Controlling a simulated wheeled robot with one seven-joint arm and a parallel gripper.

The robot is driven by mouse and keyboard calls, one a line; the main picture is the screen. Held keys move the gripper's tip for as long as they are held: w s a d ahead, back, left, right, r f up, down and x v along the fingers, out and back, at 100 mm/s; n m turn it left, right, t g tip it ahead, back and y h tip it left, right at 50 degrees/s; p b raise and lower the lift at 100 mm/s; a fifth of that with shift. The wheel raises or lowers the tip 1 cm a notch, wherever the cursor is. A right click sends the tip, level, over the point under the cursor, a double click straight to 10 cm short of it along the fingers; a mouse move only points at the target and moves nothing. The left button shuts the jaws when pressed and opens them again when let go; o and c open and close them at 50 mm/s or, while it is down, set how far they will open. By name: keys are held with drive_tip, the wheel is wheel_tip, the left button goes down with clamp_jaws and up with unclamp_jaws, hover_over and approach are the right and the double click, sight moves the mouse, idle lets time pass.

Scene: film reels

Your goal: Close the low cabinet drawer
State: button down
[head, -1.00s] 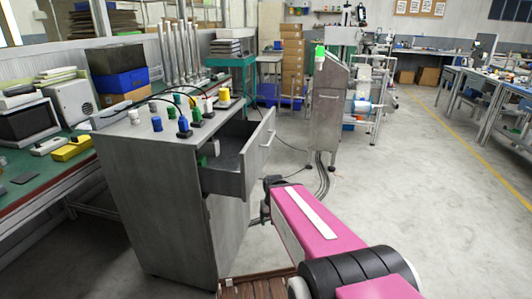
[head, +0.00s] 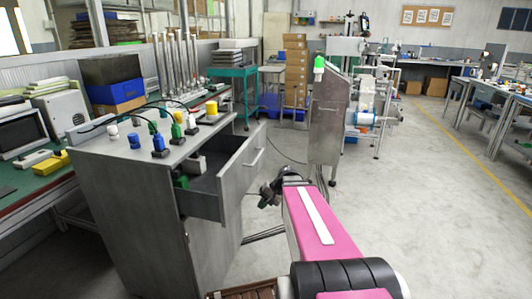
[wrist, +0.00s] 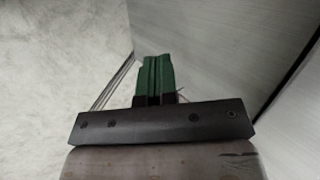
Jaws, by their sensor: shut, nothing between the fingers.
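The low grey cabinet (head: 125,215) stands at the left in the head view. Its top drawer (head: 240,172) is pulled out toward the right, with a bar handle (head: 254,158) on its front. A green thing and a grey block show inside the drawer. My gripper (head: 268,192) is just right of the drawer front, near its lower edge; I cannot tell whether it touches. In the wrist view my gripper (wrist: 155,75) has its green fingers together with nothing between them. A pale grey panel (wrist: 230,50) rises close to their right.
A green workbench (head: 35,195) is at the left. A steel machine stand (head: 327,120) is behind my arm. The floor (head: 430,190) at the right is clear.

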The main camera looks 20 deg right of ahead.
sight(234, 146)
drive_tip(key=w+d+r+m+t+y, duration=0.1)
drive_tip(key=w+d+r+t+y, duration=0.3)
drive_tip(key=w+d+r, duration=0.35)
drive_tip(key=w+d+r+m+t+y, duration=0.2)
drive_tip(key=w+d+r+t+y, duration=0.2)
drive_tip(key=d+r, duration=0.6)
drive_tip(key=f+x, duration=0.1)
drive_tip(key=x, duration=1.1)
drive_tip(key=shift+a, duration=0.3)
drive_tip(key=shift+f, duration=0.1)
drive_tip(key=x, duration=1.6)
drive_tip(key=shift+w+a, duration=0.1)
drive_tip(key=shift+a, duration=0.25)
